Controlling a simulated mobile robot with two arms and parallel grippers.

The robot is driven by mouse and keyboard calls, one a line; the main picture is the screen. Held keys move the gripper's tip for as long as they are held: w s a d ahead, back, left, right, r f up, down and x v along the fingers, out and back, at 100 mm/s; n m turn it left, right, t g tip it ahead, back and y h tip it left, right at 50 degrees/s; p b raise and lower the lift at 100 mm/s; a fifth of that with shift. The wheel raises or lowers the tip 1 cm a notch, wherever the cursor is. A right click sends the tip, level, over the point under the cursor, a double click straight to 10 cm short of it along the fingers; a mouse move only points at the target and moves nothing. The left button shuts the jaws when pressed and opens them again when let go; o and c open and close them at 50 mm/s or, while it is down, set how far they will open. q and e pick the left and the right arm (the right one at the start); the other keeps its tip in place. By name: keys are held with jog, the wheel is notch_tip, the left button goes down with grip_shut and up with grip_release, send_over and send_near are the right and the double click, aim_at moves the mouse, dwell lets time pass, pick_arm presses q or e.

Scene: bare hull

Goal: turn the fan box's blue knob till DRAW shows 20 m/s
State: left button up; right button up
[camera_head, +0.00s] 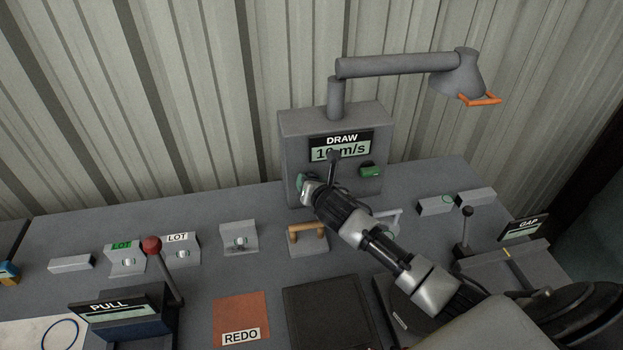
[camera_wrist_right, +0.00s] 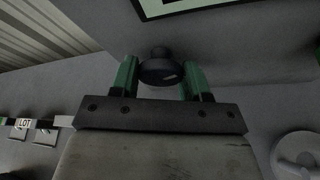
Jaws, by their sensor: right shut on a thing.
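The grey fan box (camera_head: 292,135) stands at the back of the bench. Its DRAW display (camera_head: 355,150) starts with 1 and ends in m/s; the second digit is partly covered by a dark part of my arm and looks like 0. My right gripper (camera_head: 304,184) is at the lower left of the box front, and hides the knob in the head view. My left gripper is not in view.
A green button (camera_head: 371,171) is right of my gripper on the box. A duct arm with an orange handle (camera_head: 480,99) reaches right above it. An orange handle (camera_head: 306,232), a red-ball lever (camera_head: 152,245) and a REDO pad (camera_head: 241,310) are on the bench.

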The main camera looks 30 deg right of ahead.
jog(key=shift+m+y, duration=0.5)
jog(key=shift+m, duration=0.3)
jog(key=shift+t, duration=0.3)
jog(key=o, duration=0.9)
jog(key=b+v, duration=0.1)
jog(key=v, duration=0.9)
jog(key=shift+s+d+r, duration=0.1)
jog(key=shift+s, duration=0.3)
